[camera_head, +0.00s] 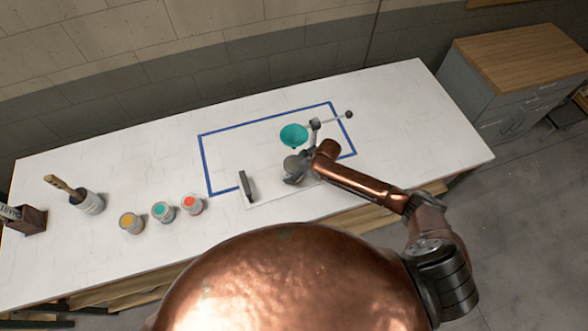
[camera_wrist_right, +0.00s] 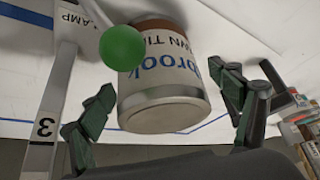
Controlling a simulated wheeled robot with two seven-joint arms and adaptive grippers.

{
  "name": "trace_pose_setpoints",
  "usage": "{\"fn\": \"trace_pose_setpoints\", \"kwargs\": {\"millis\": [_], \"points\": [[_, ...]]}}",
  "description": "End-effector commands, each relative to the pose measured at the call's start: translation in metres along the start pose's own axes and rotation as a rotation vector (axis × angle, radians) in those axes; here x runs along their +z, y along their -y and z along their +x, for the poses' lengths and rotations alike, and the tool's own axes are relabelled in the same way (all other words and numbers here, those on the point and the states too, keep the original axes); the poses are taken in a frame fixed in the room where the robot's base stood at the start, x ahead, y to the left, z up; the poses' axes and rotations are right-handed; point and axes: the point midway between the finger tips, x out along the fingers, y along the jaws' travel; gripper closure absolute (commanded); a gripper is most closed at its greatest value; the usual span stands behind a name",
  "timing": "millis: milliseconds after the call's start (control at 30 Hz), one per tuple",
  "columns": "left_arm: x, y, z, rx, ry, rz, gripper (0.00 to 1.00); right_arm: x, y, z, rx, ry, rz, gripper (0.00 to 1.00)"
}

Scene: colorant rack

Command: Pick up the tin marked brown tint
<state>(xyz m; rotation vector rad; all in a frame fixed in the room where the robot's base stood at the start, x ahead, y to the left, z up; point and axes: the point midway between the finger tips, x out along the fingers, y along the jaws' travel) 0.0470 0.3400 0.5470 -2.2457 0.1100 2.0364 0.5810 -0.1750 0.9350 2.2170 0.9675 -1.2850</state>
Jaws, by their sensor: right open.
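The brown tint tin (camera_wrist_right: 165,85) is a metal can with a white label and a brown band. Part of its lettering, "WN TI", shows in the right wrist view. My right gripper (camera_wrist_right: 163,112) is open, with one finger on each side of the tin and visible gaps between. In the head view my right gripper (camera_head: 303,178) is at a grey tin top (camera_head: 291,163) on the worktop and partly covers it. A green ball (camera_wrist_right: 121,48) overlaps the tin's upper left in the wrist view. My left gripper is not in view.
A teal bowl-like piece (camera_head: 293,134) on a stand is just behind the gripper, inside a blue tape outline (camera_head: 203,165). Open tins in orange (camera_head: 192,204), teal (camera_head: 163,211) and yellow (camera_head: 131,222) stand left, beside a brush pot (camera_head: 88,201). A dark upright piece (camera_head: 246,187) is nearer.

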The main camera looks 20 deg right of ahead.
Motion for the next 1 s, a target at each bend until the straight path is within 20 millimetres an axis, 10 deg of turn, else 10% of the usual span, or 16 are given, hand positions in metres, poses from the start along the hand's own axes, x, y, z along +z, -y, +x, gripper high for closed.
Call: {"fn": "trace_pose_setpoints", "kwargs": {"millis": [300,1000], "points": [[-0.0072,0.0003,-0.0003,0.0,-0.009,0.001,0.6,0.0012,-0.0009,0.0045,0.002,0.001,0.001,0.17],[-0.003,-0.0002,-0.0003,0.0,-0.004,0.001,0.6,0.0016,-0.0011,0.004,0.002,0.001,0.002,0.65]]}}
